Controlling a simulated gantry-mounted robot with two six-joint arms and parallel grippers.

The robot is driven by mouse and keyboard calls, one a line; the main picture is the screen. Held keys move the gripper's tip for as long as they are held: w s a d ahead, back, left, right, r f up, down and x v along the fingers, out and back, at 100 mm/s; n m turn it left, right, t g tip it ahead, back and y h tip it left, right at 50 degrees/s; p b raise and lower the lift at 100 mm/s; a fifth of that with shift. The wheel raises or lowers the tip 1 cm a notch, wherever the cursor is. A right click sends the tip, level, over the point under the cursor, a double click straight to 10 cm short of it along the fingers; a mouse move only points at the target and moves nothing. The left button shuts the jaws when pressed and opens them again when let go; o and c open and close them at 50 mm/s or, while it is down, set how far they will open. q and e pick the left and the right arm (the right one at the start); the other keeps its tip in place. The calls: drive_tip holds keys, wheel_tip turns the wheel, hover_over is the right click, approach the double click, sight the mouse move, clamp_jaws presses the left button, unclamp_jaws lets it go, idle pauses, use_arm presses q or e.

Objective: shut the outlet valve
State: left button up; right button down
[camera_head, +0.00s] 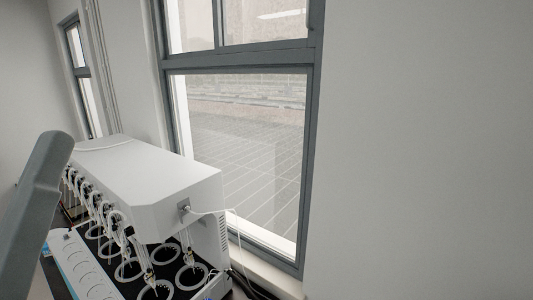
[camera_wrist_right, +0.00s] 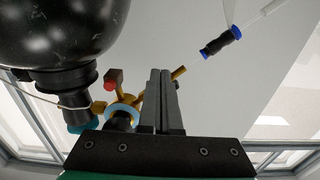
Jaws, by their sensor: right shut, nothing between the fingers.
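In the right wrist view a brass valve assembly (camera_wrist_right: 124,100), which looks like the outlet valve, sits left of my right gripper, with a dark red knob (camera_wrist_right: 113,78). A brass spout (camera_wrist_right: 179,73) shows just right of the fingertips. My right gripper (camera_wrist_right: 160,74) is shut and empty, its fingers upright in front of the brass parts; they hide the middle of the fitting. I cannot tell whether they touch it. The head view shows the white multi distiller (camera_head: 150,180), but the valve cannot be made out there. My left gripper is not in view.
A large dark round vessel (camera_wrist_right: 65,32) hangs close at upper left of the right wrist view. A black and blue hose connector (camera_wrist_right: 220,42) is at upper right. In the head view, a white strip with round openings (camera_head: 78,265) lies before the distiller; a window (camera_head: 245,150) is behind.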

drive_tip(key=shift+a+r+p, duration=0.1)
drive_tip(key=shift+r+p, duration=0.15)
drive_tip(key=shift+p, duration=0.15)
drive_tip(key=shift+w+a+p, duration=0.1)
drive_tip(key=shift+w+p, duration=0.05)
drive_tip(key=shift+p, duration=0.15)
idle(0.6)
drive_tip(key=shift+w+a+p, duration=0.4)
drive_tip(key=shift+a+p, duration=0.15)
drive_tip(key=shift+p, duration=0.65)
drive_tip(key=shift+a, duration=0.1)
drive_tip(key=p+v, duration=0.1)
drive_tip(key=v, duration=0.5)
drive_tip(key=shift+f, duration=0.35)
drive_tip(key=shift+w+a, duration=0.1)
drive_tip(key=shift+a, duration=0.05)
